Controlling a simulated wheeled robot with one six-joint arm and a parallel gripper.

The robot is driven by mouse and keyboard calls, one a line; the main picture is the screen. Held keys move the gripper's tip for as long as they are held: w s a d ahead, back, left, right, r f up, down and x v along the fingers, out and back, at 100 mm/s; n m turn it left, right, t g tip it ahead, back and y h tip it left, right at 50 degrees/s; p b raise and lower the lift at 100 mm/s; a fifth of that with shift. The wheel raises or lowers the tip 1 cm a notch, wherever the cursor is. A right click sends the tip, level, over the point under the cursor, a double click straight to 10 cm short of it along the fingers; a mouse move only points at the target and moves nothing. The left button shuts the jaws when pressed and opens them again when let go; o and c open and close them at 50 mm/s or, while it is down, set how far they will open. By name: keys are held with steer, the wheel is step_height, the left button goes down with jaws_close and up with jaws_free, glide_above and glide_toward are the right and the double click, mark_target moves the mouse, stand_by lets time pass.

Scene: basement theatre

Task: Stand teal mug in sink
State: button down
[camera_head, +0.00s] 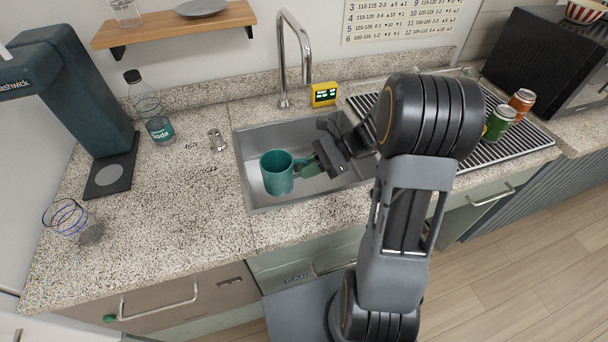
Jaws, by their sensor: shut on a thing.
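The teal mug (277,174) is upright over the left part of the sink, with its open top facing up. My gripper (310,166) comes from the right and is shut on the mug's handle side. The grey metal sink (262,137) is set in the speckled counter. The mug hides part of the basin floor and left wall. I cannot tell whether the mug's base touches the sink floor. My arm covers the right part of the sink.
The tall faucet (283,60) and a yellow timer (324,94) stand behind the sink. A soda bottle (151,110) and a small metal shaker (216,140) are to the left. A green can (498,123) and an orange can (521,102) stand on the drain rack (480,152) at right.

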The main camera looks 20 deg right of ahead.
steer(key=w+f, duration=0.5)
steer(key=f, duration=0.4)
steer(key=shift+w+d, duration=0.25)
steer(key=shift+d, duration=0.1)
steer(key=shift+f, duration=0.2)
steer(key=shift+f+b, duration=0.3)
steer(key=shift+f, duration=0.2)
steer(key=c, duration=1.2)
jaws_free()
steer(key=shift+r, duration=0.1)
